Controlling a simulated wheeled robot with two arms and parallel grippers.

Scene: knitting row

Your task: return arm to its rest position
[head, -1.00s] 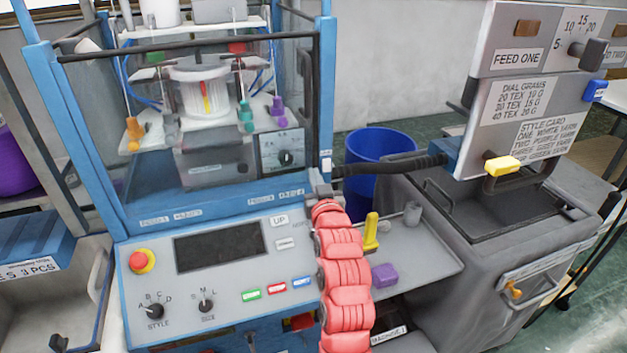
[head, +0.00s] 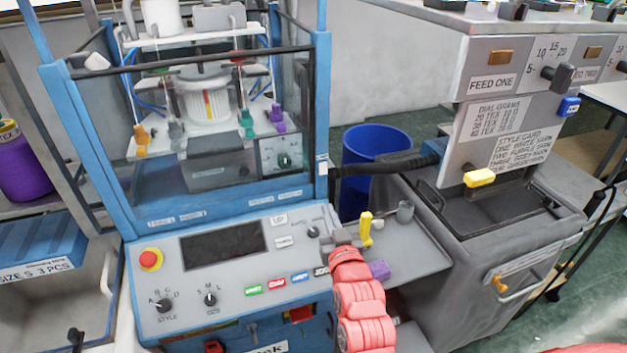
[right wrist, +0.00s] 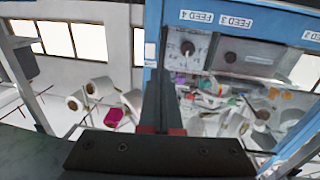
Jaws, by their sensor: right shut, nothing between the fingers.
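My right arm, with red padded segments, rises from the bottom of the head view at the right edge of the machine's control panel (head: 225,290). My right gripper (head: 343,238) is small and grey at its tip, beside a yellow peg (head: 365,230) on the side shelf. In the right wrist view its dark fingers (right wrist: 162,115) are together, with nothing held between them. They point toward the blue-framed machine (right wrist: 152,35). I see no contact with the machine. My left gripper is in neither current view.
A blue bin (head: 372,150) stands behind the side shelf (head: 425,255). A dark bar (head: 385,165) crosses toward the feed panel (head: 500,130). A grey cart (head: 470,265) stands at right.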

